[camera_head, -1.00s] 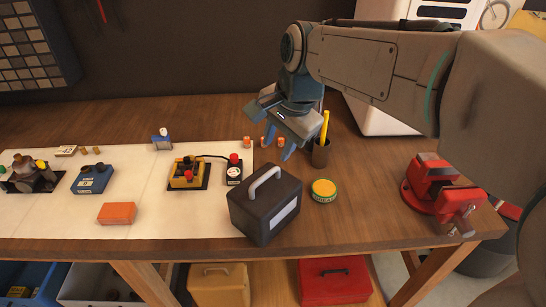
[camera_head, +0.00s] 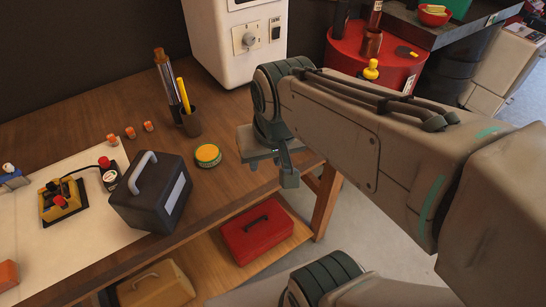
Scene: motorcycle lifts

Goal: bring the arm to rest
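My gripper (camera_head: 287,178) hangs from the bent arm near the right end of the wooden workbench (camera_head: 232,180). It appears empty, to the right of the green and yellow round tin (camera_head: 208,155) and apart from it. One finger shows pointing down; the other is not clear, so its opening cannot be judged. My arm crosses the right half of the view and covers the bench's right end.
A dark toolbox (camera_head: 150,195) and a cup (camera_head: 188,122) with a yellow stick stand on the bench. A white machine (camera_head: 215,45) stands behind. A red toolbox (camera_head: 256,232) sits on the lower shelf. A red drum (camera_head: 345,55) stands at back right.

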